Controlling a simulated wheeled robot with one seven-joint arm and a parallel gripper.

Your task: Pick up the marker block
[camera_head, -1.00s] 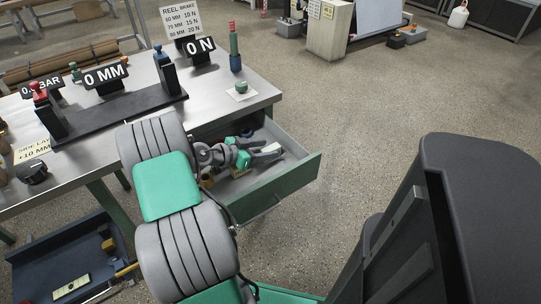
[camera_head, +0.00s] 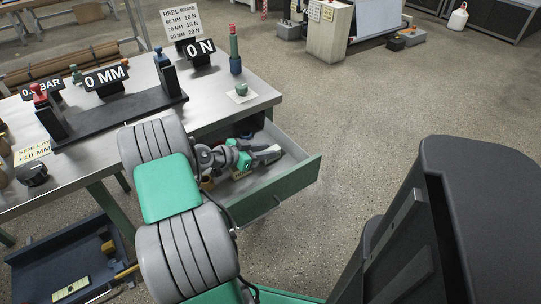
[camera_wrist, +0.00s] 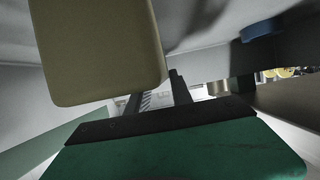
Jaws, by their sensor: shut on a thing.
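The drawer (camera_head: 283,187) stands open under the bench. My gripper (camera_head: 268,153) is down inside it, its fingers close together on a small pale block, the marker block. The fingers hide nearly all of the block in the head view. In the wrist view, my gripper (camera_wrist: 158,98) shows dark fingers beyond its green body, and the held block cannot be made out clearly. A large tan block (camera_wrist: 97,50) fills the upper left of the wrist view, very near the camera. I cannot tell its exact place.
A tan item (camera_head: 207,183) lies in the drawer beside my wrist. A blue round thing (camera_wrist: 262,29) shows in the wrist view. The bench (camera_head: 262,96) overhangs the drawer's back. A blue tray (camera_head: 35,262) is at lower left. The floor right of the drawer is clear.

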